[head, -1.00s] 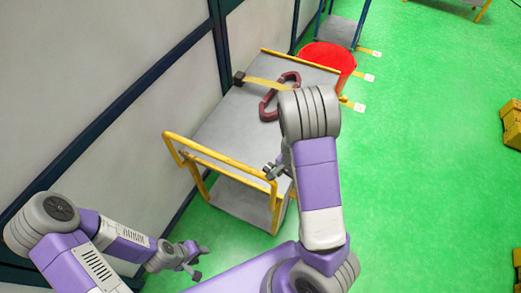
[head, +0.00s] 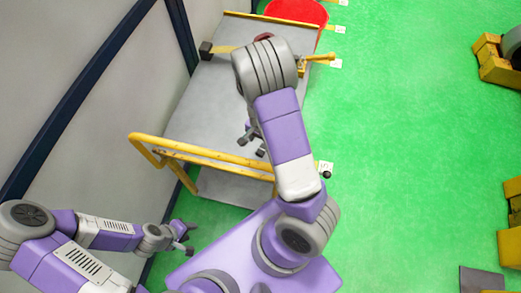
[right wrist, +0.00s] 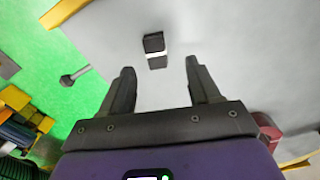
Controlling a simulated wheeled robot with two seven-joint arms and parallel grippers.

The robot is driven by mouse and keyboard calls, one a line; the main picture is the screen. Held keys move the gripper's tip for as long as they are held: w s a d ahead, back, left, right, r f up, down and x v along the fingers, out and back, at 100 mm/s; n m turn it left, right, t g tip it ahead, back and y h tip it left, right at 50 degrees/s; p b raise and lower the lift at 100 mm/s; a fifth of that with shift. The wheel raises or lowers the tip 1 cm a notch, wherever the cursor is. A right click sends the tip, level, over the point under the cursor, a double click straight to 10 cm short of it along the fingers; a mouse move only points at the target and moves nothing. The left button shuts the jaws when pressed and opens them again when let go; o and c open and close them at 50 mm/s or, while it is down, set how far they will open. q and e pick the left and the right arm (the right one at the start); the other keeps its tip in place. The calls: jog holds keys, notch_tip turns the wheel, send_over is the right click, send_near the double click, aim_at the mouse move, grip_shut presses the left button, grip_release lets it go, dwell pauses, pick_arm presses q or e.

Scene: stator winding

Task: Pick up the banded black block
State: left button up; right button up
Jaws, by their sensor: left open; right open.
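The banded black block (right wrist: 154,50) lies on the grey top of the cart (head: 205,120); a white band crosses it. In the right wrist view it shows ahead of my right gripper (right wrist: 160,72), between the lines of the two fingers and apart from them. The right gripper is open and empty. In the head view my right gripper (head: 252,146) hangs over the cart top, partly behind my own arm, and I cannot make out the banded block there. My left gripper (head: 187,238) is open and empty, low beside the cart's near end.
The cart has a yellow handrail (head: 200,150) at its near end. A dark block (head: 206,50) with a yellow strip stands at its far left. A maroon piece (right wrist: 268,132) lies on the top. A red round object (head: 297,12) stands beyond.

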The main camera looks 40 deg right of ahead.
jog(key=f, duration=0.2)
jog(key=f+b, duration=0.1)
jog(key=f, duration=0.1)
jog(key=f+b, duration=0.1)
jog(key=f, duration=0.1)
jog(key=shift+s+d+f, duration=0.1)
jog(key=shift+s+d, duration=0.1)
jog(key=shift+d, duration=0.1)
jog(key=shift+c, duration=0.3)
